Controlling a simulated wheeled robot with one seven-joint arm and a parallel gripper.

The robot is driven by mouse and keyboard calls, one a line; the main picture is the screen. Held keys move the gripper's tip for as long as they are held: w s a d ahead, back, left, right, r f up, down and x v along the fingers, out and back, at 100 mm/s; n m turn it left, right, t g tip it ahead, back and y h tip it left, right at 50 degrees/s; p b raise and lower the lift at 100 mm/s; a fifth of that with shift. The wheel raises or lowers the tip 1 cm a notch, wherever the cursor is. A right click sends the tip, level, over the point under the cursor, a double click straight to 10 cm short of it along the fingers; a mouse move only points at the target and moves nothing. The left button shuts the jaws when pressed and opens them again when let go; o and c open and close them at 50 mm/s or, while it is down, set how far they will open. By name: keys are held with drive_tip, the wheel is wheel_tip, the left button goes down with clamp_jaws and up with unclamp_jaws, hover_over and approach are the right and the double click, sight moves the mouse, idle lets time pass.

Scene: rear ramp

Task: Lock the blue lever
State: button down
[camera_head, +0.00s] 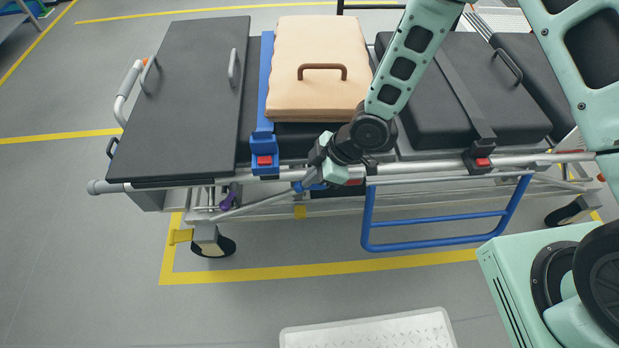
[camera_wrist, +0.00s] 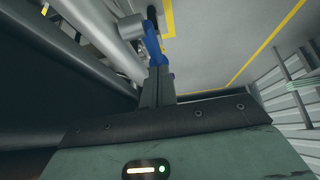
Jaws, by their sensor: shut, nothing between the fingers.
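The blue lever (camera_head: 300,187) is a small blue part under the near side rail of the wheeled stretcher. In the wrist view it is the blue bar (camera_wrist: 152,42) just beyond my fingertips. My gripper (camera_head: 317,178) is beside it, at the lower edge of the stretcher. The wrist view shows my gripper (camera_wrist: 157,80) with its fingers together and nothing held. The fingertips overlap the lower end of the lever in that view; I cannot tell whether they touch it. My gripper partly hides the lever in the head view.
The stretcher carries a black board (camera_head: 190,95), a beige case (camera_head: 318,65) and a black case (camera_head: 480,90). A blue folding side rail (camera_head: 435,245) hangs at its near side. A metal tread plate (camera_head: 370,333) lies on the floor in front. Grey floor at the left is clear.

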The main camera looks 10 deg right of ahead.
sight(303, 190)
drive_tip(key=shift+a+f, duration=0.15)
drive_tip(key=shift+f, duration=0.05)
drive_tip(key=shift+a+f, duration=0.1)
drive_tip(key=shift+a, duration=0.05)
idle(0.3)
drive_tip(key=h, duration=0.1)
drive_tip(key=a+f+h, duration=0.1)
drive_tip(key=shift+h+b, duration=0.3)
drive_tip(key=shift+h, duration=0.1)
drive_tip(key=h, duration=0.1)
drive_tip(key=f+h, duration=0.1)
drive_tip(key=shift+a+f+h+b, duration=0.15)
drive_tip(key=shift+a+h+b, duration=0.15)
drive_tip(key=shift+b, duration=0.05)
drive_tip(key=shift+d+f+h, duration=0.1)
drive_tip(key=shift+f+h, duration=0.15)
drive_tip(key=shift+h, duration=0.05)
drive_tip(key=shift+f+b, duration=0.45)
drive_tip(key=shift+f, duration=1)
drive_tip(key=shift+f+b, duration=0.2)
drive_tip(key=shift+b, duration=0.1)
